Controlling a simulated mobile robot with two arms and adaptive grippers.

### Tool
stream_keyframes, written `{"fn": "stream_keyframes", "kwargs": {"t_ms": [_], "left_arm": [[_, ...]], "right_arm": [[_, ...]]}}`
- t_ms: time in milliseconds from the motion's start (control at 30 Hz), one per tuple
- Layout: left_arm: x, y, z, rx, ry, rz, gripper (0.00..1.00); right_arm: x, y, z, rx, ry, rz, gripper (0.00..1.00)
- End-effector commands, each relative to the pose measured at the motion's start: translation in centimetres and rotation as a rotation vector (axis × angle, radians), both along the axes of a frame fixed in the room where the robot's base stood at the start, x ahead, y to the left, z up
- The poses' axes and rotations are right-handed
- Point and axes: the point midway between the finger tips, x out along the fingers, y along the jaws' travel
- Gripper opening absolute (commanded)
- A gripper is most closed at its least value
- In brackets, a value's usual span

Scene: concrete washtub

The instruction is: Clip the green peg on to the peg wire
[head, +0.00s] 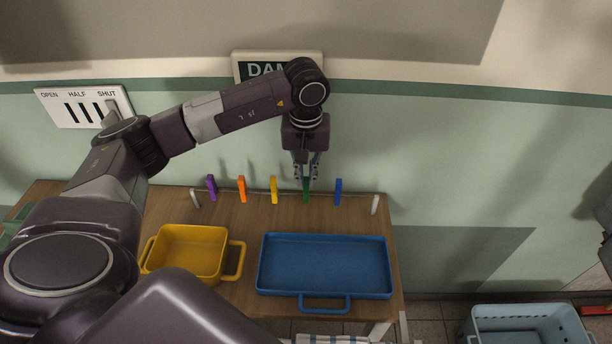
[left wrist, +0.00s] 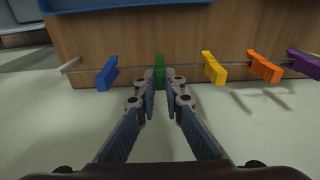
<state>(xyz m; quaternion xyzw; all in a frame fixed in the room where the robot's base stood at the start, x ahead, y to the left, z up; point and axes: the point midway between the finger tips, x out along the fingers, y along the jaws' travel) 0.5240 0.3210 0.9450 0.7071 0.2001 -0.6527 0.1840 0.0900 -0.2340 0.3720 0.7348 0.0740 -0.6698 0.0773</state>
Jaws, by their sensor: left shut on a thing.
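The green peg (head: 306,190) is upright at the wire, between the yellow and blue pegs. My left gripper (head: 307,180) comes down from above and is shut on it. In the left wrist view the green peg (left wrist: 159,62) shows between my fingertips (left wrist: 160,82). The thin peg wire (head: 225,195) runs between two short white posts (head: 375,204) near the table's back edge. The green peg lines up with the wire, but I cannot tell whether its jaws are around it. My right gripper is not in view.
Purple (head: 211,187), orange (head: 242,188), yellow (head: 274,189) and blue (head: 338,191) pegs stand along the wire, close beside my fingers. A yellow tub (head: 237,262) and an empty blue tray (head: 325,270) are in front on the wooden table (head: 160,215). A wall is behind.

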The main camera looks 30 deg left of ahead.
Motion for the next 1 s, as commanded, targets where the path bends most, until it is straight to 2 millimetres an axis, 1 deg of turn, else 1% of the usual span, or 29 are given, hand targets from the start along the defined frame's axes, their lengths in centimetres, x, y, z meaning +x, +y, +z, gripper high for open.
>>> {"fn": "stream_keyframes", "kwargs": {"t_ms": [100,133,300,567,667,767,1000], "left_arm": [[-0.1,0.0,-0.5,0.000,0.002,0.000,0.00],[-0.1,0.0,-0.5,0.000,0.002,0.000,0.10],[-0.1,0.0,-0.4,0.000,0.002,0.000,0.28],[0.0,0.0,-0.3,0.000,0.002,0.000,0.29],[0.0,0.0,0.1,-0.001,0.001,0.000,0.29],[0.0,-0.1,1.3,-0.001,-0.002,0.001,0.29],[-0.4,-0.3,6.4,-0.001,-0.004,-0.001,0.29]], "right_arm": [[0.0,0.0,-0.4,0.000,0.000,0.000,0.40],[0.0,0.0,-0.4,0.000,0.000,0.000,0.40],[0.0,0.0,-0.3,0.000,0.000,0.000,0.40],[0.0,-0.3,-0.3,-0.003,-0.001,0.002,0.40],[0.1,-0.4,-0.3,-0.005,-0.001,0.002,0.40],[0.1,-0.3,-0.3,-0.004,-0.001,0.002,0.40],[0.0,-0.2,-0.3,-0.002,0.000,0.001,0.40]]}}
